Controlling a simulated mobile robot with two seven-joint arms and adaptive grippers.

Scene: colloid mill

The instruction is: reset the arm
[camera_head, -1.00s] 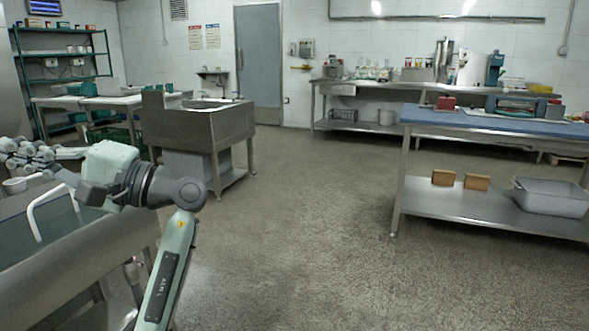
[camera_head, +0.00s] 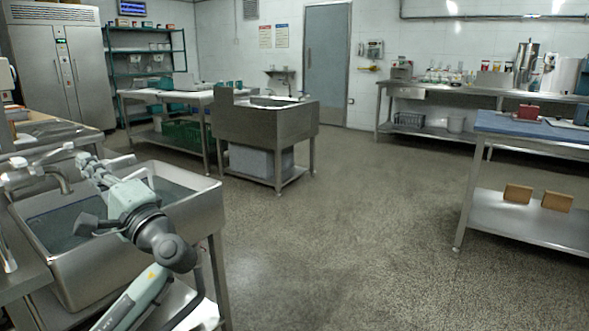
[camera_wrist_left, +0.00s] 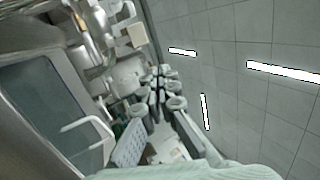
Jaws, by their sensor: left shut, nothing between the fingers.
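My left arm comes in at the lower left of the head view, over a steel double sink. Its left gripper (camera_head: 84,162) points away from me above the sink, near the tap. It is shut with nothing held. In the left wrist view its grey jointed fingers (camera_wrist_left: 157,100) show close together and empty. That view is tilted, with the sink at the left and the ceiling lights at the right. My right gripper is not in view.
The steel sink (camera_head: 208,192) with its tap (camera_head: 45,178) lies under and beside the left arm. Another sink stand (camera_head: 262,125) is farther back. A blue-topped table (camera_head: 520,126) with a lower shelf is at the right. The middle floor (camera_head: 350,220) is clear.

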